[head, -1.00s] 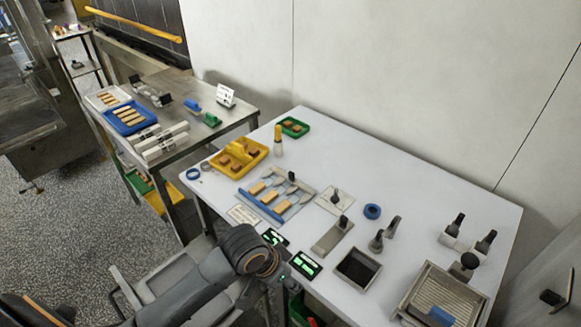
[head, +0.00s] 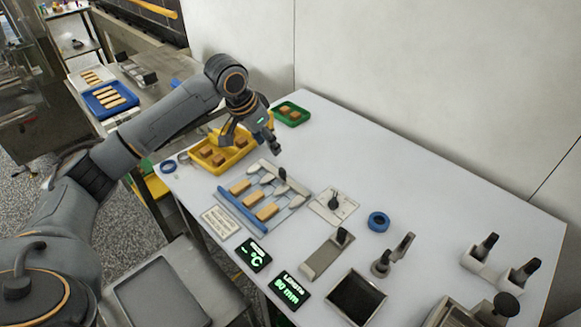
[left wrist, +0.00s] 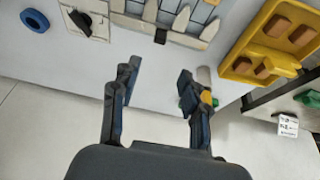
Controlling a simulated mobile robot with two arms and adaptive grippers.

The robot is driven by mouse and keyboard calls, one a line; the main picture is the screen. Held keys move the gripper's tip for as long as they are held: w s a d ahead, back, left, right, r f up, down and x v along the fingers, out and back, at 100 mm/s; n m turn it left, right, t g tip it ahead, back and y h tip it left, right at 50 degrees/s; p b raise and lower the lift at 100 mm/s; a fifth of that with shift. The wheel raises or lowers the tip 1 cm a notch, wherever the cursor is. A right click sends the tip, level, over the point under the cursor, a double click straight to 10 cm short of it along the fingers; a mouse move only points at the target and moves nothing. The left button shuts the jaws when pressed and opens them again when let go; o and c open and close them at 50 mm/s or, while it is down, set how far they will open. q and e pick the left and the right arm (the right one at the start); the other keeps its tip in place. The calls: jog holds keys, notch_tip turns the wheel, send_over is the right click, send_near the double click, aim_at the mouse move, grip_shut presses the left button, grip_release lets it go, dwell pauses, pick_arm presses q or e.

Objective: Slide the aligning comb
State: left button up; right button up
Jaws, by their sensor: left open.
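The aligning comb (head: 291,182) is a pale bar with several pointed teeth and a black knob (head: 282,173). It lies on a grey board, its teeth pointing toward tan bars (head: 253,199) and a blue rail (head: 241,211). In the left wrist view the comb (left wrist: 190,39) and its knob (left wrist: 160,36) show at the top, beyond the fingers. My left gripper (head: 252,138) is open and empty, above the table on the far side of the comb, apart from it. It also shows in the left wrist view (left wrist: 155,88). My right gripper is out of view.
A yellow tray (head: 240,155) with brown pieces is beside my left gripper; a green tray (head: 305,118) is behind. A blue ring (head: 379,222) lies right of the comb. The table's back right is clear.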

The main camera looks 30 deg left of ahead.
pick_arm(q)
jog(key=p, duration=0.1)
send_near(281, 170)
jog(key=f, duration=0.1)
jog(key=x, duration=0.4)
jog(key=shift+w+d+p, duration=0.1)
jog(key=shift+w+p, duration=0.2)
jog(key=shift+p, duration=0.1)
jog(key=x, duration=0.3)
jog(key=shift+f, duration=0.15)
jog(key=shift+w+f, duration=0.15)
jog(key=shift+f, duration=0.1)
jog(key=shift+w+f, duration=0.1)
jog(key=shift+f, duration=0.1)
jog(key=shift+c, duration=0.2)
jog(key=c, duration=0.7)
grip_shut()
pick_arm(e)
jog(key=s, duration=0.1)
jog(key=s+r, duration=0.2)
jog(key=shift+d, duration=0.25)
